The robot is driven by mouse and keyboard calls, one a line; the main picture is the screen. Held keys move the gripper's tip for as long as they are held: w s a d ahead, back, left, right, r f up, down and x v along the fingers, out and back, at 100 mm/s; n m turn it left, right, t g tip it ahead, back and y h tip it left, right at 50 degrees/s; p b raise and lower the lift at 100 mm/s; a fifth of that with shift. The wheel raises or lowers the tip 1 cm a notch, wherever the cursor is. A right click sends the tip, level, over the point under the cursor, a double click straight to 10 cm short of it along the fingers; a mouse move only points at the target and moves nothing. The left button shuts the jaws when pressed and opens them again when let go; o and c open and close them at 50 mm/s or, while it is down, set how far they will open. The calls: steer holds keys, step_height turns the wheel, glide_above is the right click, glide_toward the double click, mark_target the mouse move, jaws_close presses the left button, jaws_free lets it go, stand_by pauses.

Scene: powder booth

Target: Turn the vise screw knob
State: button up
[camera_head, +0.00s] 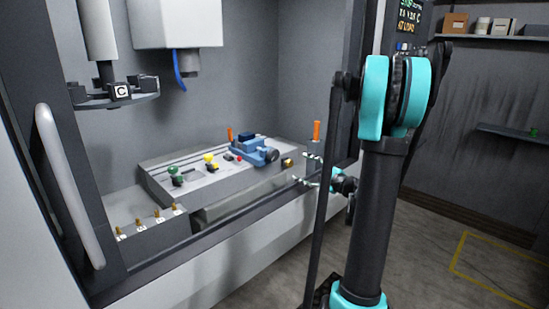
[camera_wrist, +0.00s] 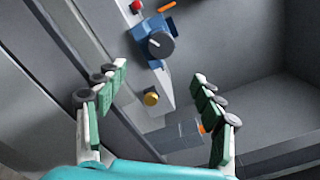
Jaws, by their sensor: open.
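The blue vise (camera_head: 248,150) sits on the grey bed inside the machine, toward its right end. Its dark round screw knob (camera_head: 272,155) faces right. In the wrist view the knob (camera_wrist: 160,45) is a dark disc with a white line, at the end of the blue vise body (camera_wrist: 146,30). My gripper (camera_head: 304,168) is open and empty, to the right of the vise and apart from it. In the wrist view my gripper's two fingers (camera_wrist: 160,74) are spread wide, with the knob beyond their tips.
A brass knob (camera_wrist: 151,98) on the bed shows between my fingers. An orange handle (camera_head: 317,130) stands near them. Green (camera_head: 174,170) and yellow (camera_head: 208,158) knobs lie left of the vise. The machine's door frame stands close to my arm.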

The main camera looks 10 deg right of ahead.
mark_target(276, 157)
steer(key=m, duration=0.4)
steer(key=shift+s+d+m, duration=0.3)
steer(key=shift+s, duration=0.05)
steer(key=m, duration=0.6)
steer(key=shift+s+d+f, duration=0.1)
steer(key=shift+s+d, duration=0.1)
steer(key=shift+s, duration=0.2)
steer(key=x, duration=1.7)
steer(key=shift+w+a, duration=0.1)
steer(key=shift+c, duration=0.5)
steer(key=c, duration=1.1)
steer(key=shift+o, duration=0.2)
steer(key=shift+n, duration=0.4)
